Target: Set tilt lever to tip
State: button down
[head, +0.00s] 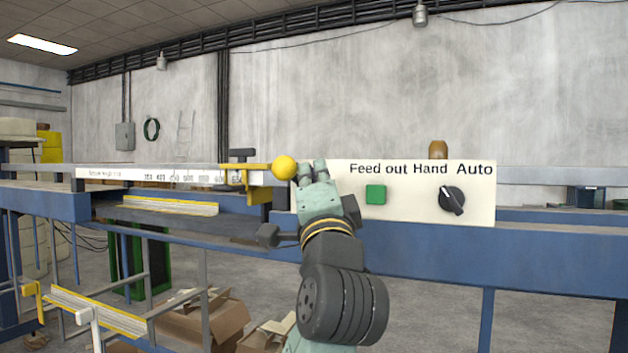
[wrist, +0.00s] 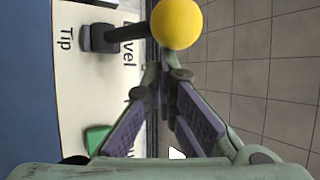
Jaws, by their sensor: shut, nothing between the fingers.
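The tilt lever has a yellow ball knob (head: 284,166) and, in the wrist view, a dark stem from a block (wrist: 97,38) on the cream panel (wrist: 80,90). Its knob (wrist: 177,22) lies on the "Level" side, away from the "Tip" word (wrist: 66,38). The stem covers the start of "Level" (wrist: 128,62). My gripper (head: 312,168) is shut and empty, just right of the knob in the head view. Its fingertips (wrist: 166,72) point toward the knob in the wrist view. I cannot tell whether they touch it. My gripper hides the lever's base in the head view.
The panel also bears a green button (head: 376,194) and a black rotary switch (head: 452,200), right of my gripper. A yellow bracket (head: 258,188) on the scaled rail (head: 130,174) is close left of the knob. A blue beam (head: 430,255) runs below the panel.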

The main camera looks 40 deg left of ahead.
jog(key=shift+s+f+n+y+b, duration=0.1)
jog(key=shift+f+n+y+b, duration=0.35)
jog(key=shift+b, duration=0.45)
jog(key=shift+f+n+g+y+b, duration=0.7)
jog(key=shift+f+n+y+b, duration=1.65)
jog(key=shift+b, duration=1.2)
jog(key=v, duration=1.2)
jog(key=shift+a, duration=0.1)
